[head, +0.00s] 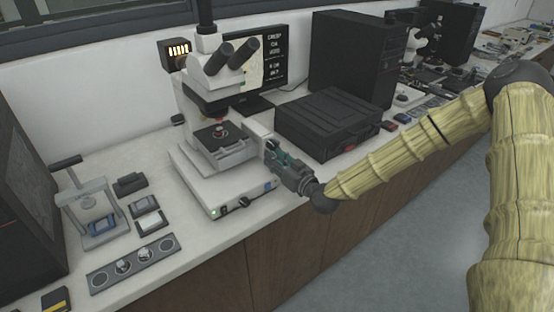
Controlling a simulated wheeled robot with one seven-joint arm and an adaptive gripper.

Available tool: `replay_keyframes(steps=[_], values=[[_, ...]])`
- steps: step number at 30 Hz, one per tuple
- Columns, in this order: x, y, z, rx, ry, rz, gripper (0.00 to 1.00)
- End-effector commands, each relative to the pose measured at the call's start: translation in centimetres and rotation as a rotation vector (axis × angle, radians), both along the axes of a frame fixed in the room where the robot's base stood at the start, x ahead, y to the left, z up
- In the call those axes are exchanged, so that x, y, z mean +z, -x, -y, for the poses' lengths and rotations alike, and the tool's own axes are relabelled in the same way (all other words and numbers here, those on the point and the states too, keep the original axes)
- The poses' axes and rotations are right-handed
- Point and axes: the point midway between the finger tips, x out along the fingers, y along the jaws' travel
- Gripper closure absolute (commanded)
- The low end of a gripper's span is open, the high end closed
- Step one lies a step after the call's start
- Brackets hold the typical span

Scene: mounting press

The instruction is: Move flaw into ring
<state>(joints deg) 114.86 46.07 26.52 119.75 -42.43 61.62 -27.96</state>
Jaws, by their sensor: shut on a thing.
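A white microscope (206,95) with black eyepieces stands on the bench. Its grey stage (228,155) carries a dark plate with a small round specimen (219,131) under the objective. A monitor (276,65) behind it shows a pale picture, partly hidden by the eyepieces, and a black panel of white text too small to read. I cannot make out the flaw or the ring. My gripper (277,157) is at the right side of the stage, shut on what appears to be the stage knob, which its fingers hide.
A small press (92,212) and a grey strip with round wells (133,263) are at the left. The aisle floor (385,245) in front is clear.

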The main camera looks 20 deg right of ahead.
Motion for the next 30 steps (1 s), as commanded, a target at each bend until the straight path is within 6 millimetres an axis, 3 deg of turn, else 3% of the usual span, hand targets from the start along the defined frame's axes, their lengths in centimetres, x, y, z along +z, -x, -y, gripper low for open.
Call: replay_keyframes(steps=[15, 16, 19, 30], values=[[-0.10, -0.04, 0.22, -0.004, -0.081, -0.029, 1.00], [-0.10, -0.05, 0.23, -0.004, -0.081, -0.029, 0.73], [-0.10, -0.05, 0.19, -0.003, -0.081, -0.029, 0.54], [-0.05, 0.11, 0.07, -0.001, -0.081, -0.029, 0.53]])
